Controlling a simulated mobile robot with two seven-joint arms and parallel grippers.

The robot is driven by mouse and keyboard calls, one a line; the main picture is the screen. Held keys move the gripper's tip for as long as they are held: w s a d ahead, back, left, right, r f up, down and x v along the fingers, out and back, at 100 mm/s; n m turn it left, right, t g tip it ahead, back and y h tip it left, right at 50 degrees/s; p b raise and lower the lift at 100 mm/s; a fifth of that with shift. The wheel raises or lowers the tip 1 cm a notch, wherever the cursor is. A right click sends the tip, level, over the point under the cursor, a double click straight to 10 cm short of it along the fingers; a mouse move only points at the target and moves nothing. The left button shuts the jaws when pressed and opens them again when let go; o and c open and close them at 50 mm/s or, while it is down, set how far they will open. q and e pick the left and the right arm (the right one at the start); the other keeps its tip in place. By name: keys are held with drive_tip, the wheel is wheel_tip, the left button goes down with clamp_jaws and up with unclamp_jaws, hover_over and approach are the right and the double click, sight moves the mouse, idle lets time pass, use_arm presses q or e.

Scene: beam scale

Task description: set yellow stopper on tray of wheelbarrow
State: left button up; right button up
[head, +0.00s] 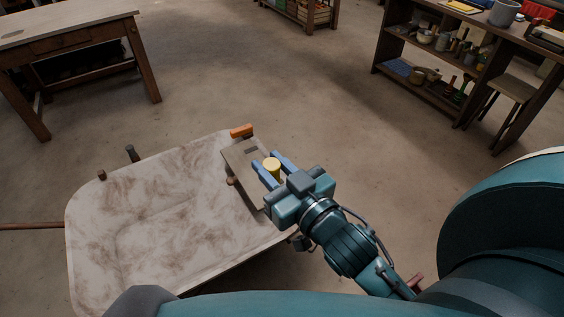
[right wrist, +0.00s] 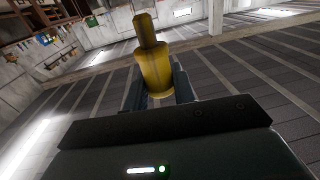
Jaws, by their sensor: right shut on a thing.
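The yellow stopper (head: 271,165) is held between the blue fingers of my right gripper (head: 272,167). In the right wrist view the stopper (right wrist: 153,65) shows a wide body and a narrower neck, and my right gripper (right wrist: 155,95) is shut on it. The wheelbarrow's pale, brown-stained tray (head: 150,205) fills the lower left of the head view. My right gripper is over the tray's right end, above a grey-brown board (head: 240,160) there. I cannot tell how high the stopper is above the board. My left gripper is not in view.
An orange block (head: 241,131) sits at the board's far end. Small brown and dark pegs (head: 131,153) stand along the tray's far rim. A wooden table (head: 75,30) is at the back left, and a loaded shelf (head: 430,85) at the back right. The floor between is clear.

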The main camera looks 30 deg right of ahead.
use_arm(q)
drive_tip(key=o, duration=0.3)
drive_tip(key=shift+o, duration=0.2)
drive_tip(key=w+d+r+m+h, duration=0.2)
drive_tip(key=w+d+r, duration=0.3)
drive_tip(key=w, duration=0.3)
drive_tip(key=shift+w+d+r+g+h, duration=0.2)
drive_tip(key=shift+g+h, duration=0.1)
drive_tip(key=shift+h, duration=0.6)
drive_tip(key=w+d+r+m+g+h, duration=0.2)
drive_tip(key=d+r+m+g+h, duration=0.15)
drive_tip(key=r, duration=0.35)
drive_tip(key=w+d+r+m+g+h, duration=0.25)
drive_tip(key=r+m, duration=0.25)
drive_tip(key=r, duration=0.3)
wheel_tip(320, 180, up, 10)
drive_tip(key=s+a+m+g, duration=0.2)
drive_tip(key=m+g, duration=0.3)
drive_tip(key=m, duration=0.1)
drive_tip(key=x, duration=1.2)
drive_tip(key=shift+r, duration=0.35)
use_arm(e)
drive_tip(key=a+r+n+g+y, duration=0.4)
drive_tip(key=a+r+n+y, duration=0.2)
drive_tip(key=a, duration=0.4)
drive_tip(key=shift+w+r+y, duration=0.15)
drive_tip(key=shift+r+y, duration=0.4)
drive_tip(key=shift+y, duration=0.65)
